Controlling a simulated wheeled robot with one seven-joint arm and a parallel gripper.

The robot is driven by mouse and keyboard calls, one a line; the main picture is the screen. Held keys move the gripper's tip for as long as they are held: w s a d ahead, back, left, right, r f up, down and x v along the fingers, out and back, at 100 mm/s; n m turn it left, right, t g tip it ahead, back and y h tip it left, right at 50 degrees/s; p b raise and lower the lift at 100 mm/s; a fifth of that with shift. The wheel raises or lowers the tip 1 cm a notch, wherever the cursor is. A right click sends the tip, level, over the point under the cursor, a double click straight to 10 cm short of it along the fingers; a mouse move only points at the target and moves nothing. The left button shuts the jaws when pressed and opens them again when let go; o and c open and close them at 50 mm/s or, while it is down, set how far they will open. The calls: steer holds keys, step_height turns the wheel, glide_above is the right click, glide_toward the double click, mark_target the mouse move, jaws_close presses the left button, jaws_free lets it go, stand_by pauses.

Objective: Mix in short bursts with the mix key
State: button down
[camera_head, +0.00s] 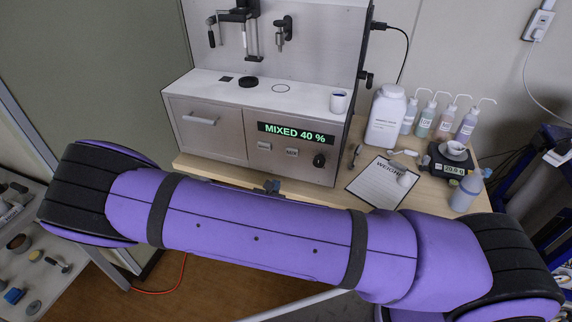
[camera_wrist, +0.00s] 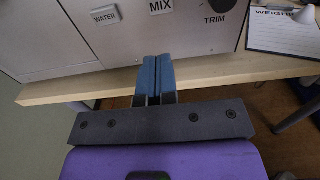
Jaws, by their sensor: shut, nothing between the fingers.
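The soil analyser (camera_head: 240,160) is a steel-fronted box on the table, and its display (camera_head: 297,133) reads MIXED 40 %. The mix key (camera_head: 292,153) is a small pale key on the front, right of the water key (camera_head: 263,145). In the wrist view the MIX key (camera_wrist: 160,6) is partly cut off at the top edge. My gripper (camera_wrist: 155,62) is shut and empty, its blue fingertips below the MIX key in the picture and apart from it. In the head view only a small part of my gripper (camera_head: 272,186) shows above my purple arm.
A dark TRIM knob (camera_head: 319,160) sits right of the mix key. A weighing clipboard (camera_head: 382,184), a white jar (camera_head: 385,115), several wash bottles and a scale (camera_head: 450,165) stand to the right. A drawer front (camera_head: 207,125) is at left. The wooden table edge (camera_wrist: 60,92) runs below the panel.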

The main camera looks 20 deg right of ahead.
mark_target(291, 153)
steer(key=x, duration=1.2)
steer(key=shift+w+d, duration=0.2)
steer(key=shift+w, duration=0.15)
steer(key=shift+w+d, duration=0.35)
steer(key=shift+w, duration=0.1)
